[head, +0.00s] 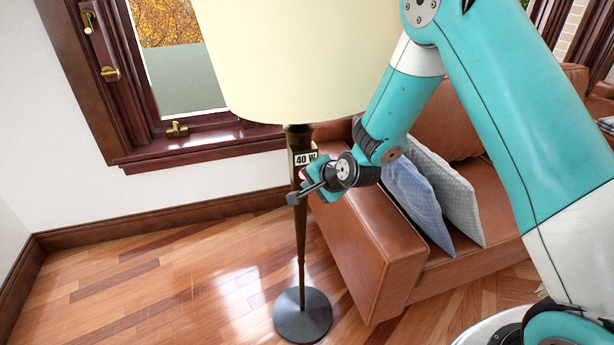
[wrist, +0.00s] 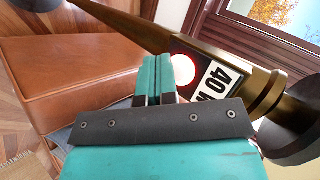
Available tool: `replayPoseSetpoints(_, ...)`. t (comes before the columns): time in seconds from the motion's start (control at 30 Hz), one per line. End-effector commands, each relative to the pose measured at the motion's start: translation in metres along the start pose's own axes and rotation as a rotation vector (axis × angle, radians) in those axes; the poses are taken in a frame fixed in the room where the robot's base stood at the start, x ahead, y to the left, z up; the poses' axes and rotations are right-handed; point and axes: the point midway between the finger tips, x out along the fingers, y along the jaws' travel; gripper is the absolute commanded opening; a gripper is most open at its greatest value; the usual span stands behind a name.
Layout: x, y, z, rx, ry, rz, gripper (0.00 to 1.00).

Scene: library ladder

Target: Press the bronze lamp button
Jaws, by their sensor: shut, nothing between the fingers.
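A floor lamp has a cream shade (head: 300,55), a dark bronze post (head: 301,235) and a "40 W" label (head: 305,158). In the wrist view a round button (wrist: 184,69) sits on the bronze post (wrist: 215,55), beside the label (wrist: 217,80). It glows white in the middle with a red rim. In the head view only a bit of red shows there, mostly covered by my gripper (head: 308,184). My gripper's teal fingers (wrist: 156,62) are shut and empty, with tips close to the button's edge. I cannot tell whether they touch it.
A brown leather sofa (head: 365,265) with cushions (head: 415,195) stands close to the lamp's right. The lamp's round base (head: 302,318) rests on the wood floor (head: 170,275). A window (head: 180,75) is behind. Floor to the left is clear.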

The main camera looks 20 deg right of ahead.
Motion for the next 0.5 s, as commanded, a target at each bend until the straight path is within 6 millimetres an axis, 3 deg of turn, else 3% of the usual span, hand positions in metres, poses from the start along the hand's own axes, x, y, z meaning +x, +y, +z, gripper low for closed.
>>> replayPoseSetpoints(0.27, -0.001, 0.001, 0.001, 0.000, 0.000, 0.000, 0.00)
replayPoseSetpoints(0.5, -0.016, 0.012, 0.012, -0.001, -0.001, 0.001, 0.00)
